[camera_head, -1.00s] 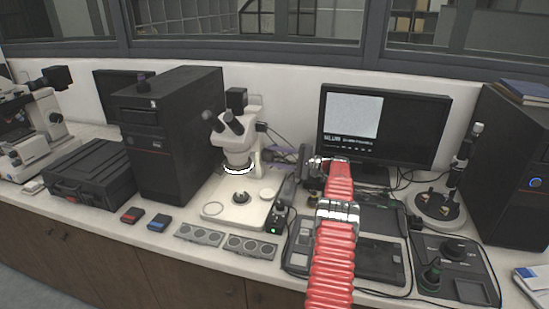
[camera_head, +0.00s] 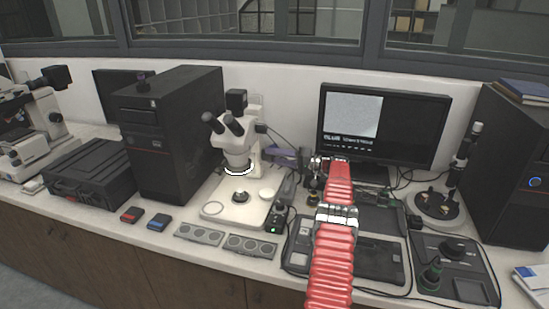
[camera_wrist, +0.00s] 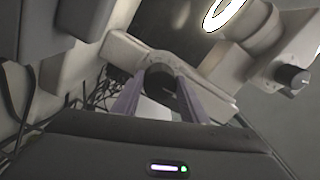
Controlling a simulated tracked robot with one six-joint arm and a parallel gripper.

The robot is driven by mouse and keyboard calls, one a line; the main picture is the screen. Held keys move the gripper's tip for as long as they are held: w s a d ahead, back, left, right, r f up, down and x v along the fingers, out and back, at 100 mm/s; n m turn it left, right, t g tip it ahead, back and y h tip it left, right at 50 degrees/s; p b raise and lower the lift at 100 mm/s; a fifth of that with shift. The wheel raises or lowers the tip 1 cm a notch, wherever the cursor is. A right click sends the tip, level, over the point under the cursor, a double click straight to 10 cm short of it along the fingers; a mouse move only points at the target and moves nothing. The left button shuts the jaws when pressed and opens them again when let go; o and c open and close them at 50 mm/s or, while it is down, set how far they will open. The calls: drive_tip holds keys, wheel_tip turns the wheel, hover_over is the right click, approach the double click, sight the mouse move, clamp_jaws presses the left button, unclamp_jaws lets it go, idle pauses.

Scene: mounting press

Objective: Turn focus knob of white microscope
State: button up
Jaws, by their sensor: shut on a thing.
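The white microscope (camera_head: 232,150) stands on its pale base left of my arm, with a lit ring under its head. In the wrist view, its black focus knob (camera_wrist: 160,78) sits on the side of the white focus housing (camera_wrist: 125,52). My gripper (camera_wrist: 158,95) has its two purple fingers on either side of this knob, shut on it. In the head view, my gripper (camera_head: 284,153) reaches in from the right beside the microscope's column, and the focus knob is hidden there. A second dark knob (camera_wrist: 291,77) is on the microscope head, apart from my fingers.
A monitor (camera_head: 380,128) stands behind my red arm. A black computer tower (camera_head: 165,140) is left of the microscope. A small black box with a green light (camera_head: 275,226) is beside the base. Cables (camera_wrist: 88,98) hang left of the fingers.

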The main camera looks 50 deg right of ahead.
drive_tip(key=shift+f, duration=0.4)
drive_tip(key=o, duration=1)
drive_tip(key=shift+r, duration=0.2)
drive_tip(key=shift+o, duration=0.2)
drive_tip(key=v, duration=1.3)
drive_tip(key=shift+s, duration=0.4)
drive_tip(key=shift+o, duration=0.2)
drive_tip(key=shift+d+f, duration=0.1)
